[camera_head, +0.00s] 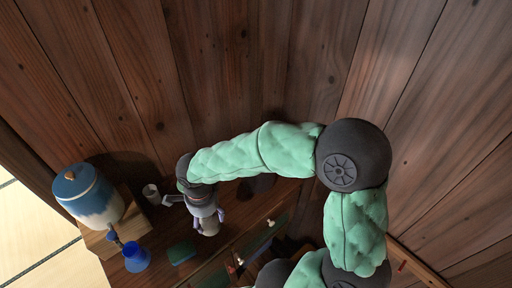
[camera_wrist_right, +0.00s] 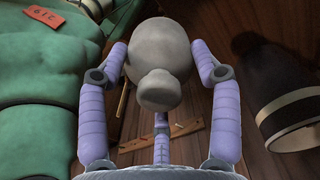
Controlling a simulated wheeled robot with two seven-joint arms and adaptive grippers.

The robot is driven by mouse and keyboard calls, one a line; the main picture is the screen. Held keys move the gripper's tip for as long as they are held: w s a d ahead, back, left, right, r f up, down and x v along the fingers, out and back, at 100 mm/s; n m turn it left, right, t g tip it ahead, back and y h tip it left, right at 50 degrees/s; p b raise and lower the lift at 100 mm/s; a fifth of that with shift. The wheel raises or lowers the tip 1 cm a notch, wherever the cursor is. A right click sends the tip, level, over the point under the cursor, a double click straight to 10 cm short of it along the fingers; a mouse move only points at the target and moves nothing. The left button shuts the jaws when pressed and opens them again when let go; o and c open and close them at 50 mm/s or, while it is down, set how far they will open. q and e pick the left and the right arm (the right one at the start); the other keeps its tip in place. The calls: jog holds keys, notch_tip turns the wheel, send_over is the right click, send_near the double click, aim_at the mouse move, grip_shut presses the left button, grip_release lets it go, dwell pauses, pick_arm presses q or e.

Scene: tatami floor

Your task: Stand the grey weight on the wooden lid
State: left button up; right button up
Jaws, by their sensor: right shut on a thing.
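My right gripper (camera_head: 205,212) reaches down over the dark wooden top and is shut on the grey weight (camera_head: 209,229). In the right wrist view the weight (camera_wrist_right: 160,52) is a smooth, rounded grey body with a smaller knob toward the camera. I cannot make out the wooden lid for certain in either view. My left gripper is not in view.
A plank wall (camera_head: 200,80) rises behind.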

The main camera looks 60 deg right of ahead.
jog(key=s+d+r+m+p, duration=0.1)
jog(key=d+r+m+p, duration=0.45)
jog(key=d+r, duration=0.35)
jog(key=s+d+r+m+p, duration=0.2)
jog(key=d+r+m+p, duration=0.4)
jog(key=d, duration=0.6)
jog(key=shift+m, duration=0.25)
jog(key=shift+w+d+f, duration=1.35)
jog(key=shift+d+f, duration=0.55)
jog(key=shift+f, duration=0.1)
jog(key=shift+w+d+f, duration=1.3)
jog(key=shift+d+f, duration=0.6)
jog(key=shift+f, duration=0.1)
jog(key=shift+w+d+f, duration=1.35)
jog(key=shift+d+f, duration=0.55)
jog(key=shift+f, duration=0.1)
jog(key=shift+f+b, duration=0.3)
jog(key=shift+b, duration=0.15)
